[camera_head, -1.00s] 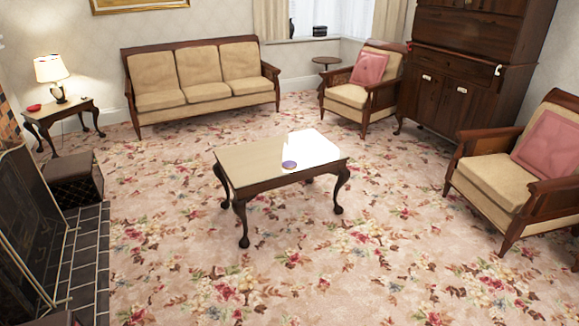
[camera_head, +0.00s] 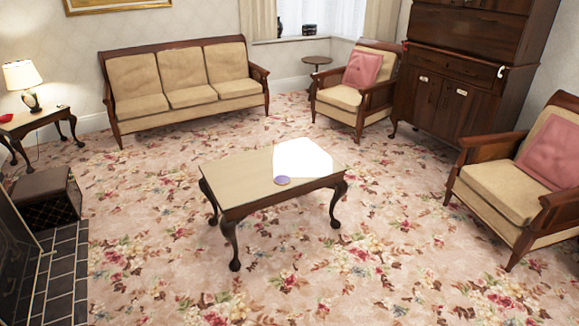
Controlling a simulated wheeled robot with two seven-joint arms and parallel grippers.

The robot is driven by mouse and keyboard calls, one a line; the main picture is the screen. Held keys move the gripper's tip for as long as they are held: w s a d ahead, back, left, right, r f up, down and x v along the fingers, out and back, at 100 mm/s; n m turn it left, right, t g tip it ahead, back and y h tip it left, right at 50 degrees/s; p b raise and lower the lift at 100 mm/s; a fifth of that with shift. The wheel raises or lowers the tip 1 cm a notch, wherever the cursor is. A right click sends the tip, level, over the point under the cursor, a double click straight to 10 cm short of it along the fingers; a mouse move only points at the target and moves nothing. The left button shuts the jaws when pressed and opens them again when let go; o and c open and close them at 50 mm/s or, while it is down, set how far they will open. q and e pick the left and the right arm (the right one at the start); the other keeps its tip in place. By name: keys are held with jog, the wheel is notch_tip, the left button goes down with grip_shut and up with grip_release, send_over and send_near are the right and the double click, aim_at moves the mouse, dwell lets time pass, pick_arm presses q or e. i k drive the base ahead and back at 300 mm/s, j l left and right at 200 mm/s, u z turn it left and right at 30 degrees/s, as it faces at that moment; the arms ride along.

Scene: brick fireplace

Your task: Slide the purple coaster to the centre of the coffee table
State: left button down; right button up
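The purple coaster (camera_head: 283,180) is a small round disc lying flat on the coffee table, near the middle of its front long edge. The coffee table (camera_head: 236,181) has a light wooden top, dark curved legs and a bright white glare patch on its right half. The coaster lies at the lower left edge of that glare. Neither of my grippers shows in the head view.
A three-seat sofa (camera_head: 185,91) stands behind the table. Armchairs stand at the back (camera_head: 343,98) and at the right (camera_head: 492,185). A dark box (camera_head: 45,185) and tiled hearth (camera_head: 62,275) are at the left. Open floral carpet (camera_head: 300,270) surrounds the table.

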aim_at(280, 179)
jog(key=i+j+z, duration=0.1)
jog(key=i, duration=0.45)
jog(key=i+j+z, duration=0.1)
jog(key=i+j, duration=0.2)
jog(key=i, duration=0.2)
jog(key=i+j+z, duration=0.1)
jog(key=i+j, duration=0.15)
jog(key=i, duration=0.3)
jog(key=i+j+z, duration=0.1)
jog(key=i+j, duration=0.25)
jog(key=i, duration=0.15)
jog(key=i+j+z, duration=0.1)
jog(key=i+j, duration=0.25)
jog(key=i, duration=0.15)
